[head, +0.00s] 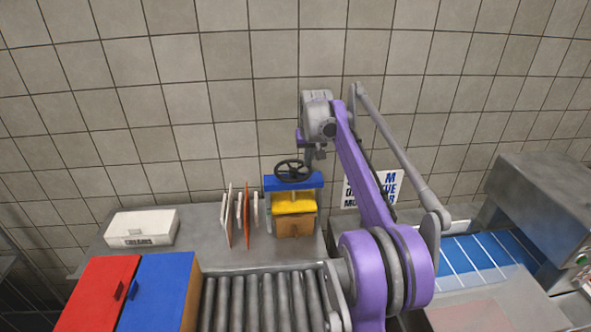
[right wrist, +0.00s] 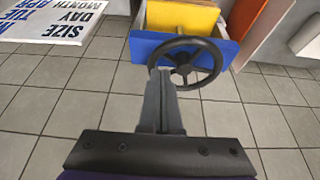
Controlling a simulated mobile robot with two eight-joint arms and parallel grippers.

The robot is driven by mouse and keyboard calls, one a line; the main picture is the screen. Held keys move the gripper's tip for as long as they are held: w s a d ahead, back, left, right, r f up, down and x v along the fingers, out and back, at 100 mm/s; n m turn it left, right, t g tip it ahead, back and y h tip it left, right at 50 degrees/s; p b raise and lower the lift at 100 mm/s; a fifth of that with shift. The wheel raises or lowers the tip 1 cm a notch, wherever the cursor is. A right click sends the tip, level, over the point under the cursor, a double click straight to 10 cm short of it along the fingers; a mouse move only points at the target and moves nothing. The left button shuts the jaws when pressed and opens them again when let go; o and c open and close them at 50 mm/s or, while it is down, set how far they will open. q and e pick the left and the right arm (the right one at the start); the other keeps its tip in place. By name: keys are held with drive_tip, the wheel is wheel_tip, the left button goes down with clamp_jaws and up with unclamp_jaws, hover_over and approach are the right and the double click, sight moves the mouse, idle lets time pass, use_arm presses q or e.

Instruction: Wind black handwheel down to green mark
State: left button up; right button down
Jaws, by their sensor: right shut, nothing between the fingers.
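The black handwheel (head: 292,171) lies flat on top of a press with a blue top beam (head: 272,183), a yellow block (head: 293,207) and a brown block (head: 291,226) below it. In the right wrist view the handwheel (right wrist: 184,69) sits just beyond my right fingers, over the blue beam (right wrist: 140,48) and yellow block (right wrist: 172,16). My right gripper (head: 314,156) is shut and empty; its fingertips (right wrist: 160,73) are at the near rim of the wheel. I cannot tell whether they touch it. I cannot make out a green mark clearly. My left gripper is not in view.
Upright white and orange boards (head: 247,215) stand left of the press. A white box (head: 142,228) is further left. Red (head: 95,290) and blue (head: 155,285) lids and a roller conveyor (head: 262,300) are in front. A printed sign (head: 355,190) is on the wall to the right.

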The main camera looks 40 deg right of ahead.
sight(289, 176)
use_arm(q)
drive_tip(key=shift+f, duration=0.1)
use_arm(e)
drive_tip(key=shift+f, duration=0.15)
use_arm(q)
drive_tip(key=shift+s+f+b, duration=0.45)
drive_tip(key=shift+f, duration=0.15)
use_arm(e)
drive_tip(key=shift+f, duration=1.15)
drive_tip(key=shift+a, duration=0.1)
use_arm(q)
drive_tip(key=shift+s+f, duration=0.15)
use_arm(e)
drive_tip(key=shift+s+a, duration=0.25)
drive_tip(key=shift+a, duration=0.75)
drive_tip(key=shift+w, duration=0.1)
drive_tip(key=shift+w+a, duration=0.2)
drive_tip(key=shift+a, duration=0.85)
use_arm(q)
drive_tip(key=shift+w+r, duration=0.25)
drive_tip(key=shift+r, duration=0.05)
use_arm(e)
drive_tip(key=shift+w+a, duration=0.7)
drive_tip(key=shift+a, duration=0.15)
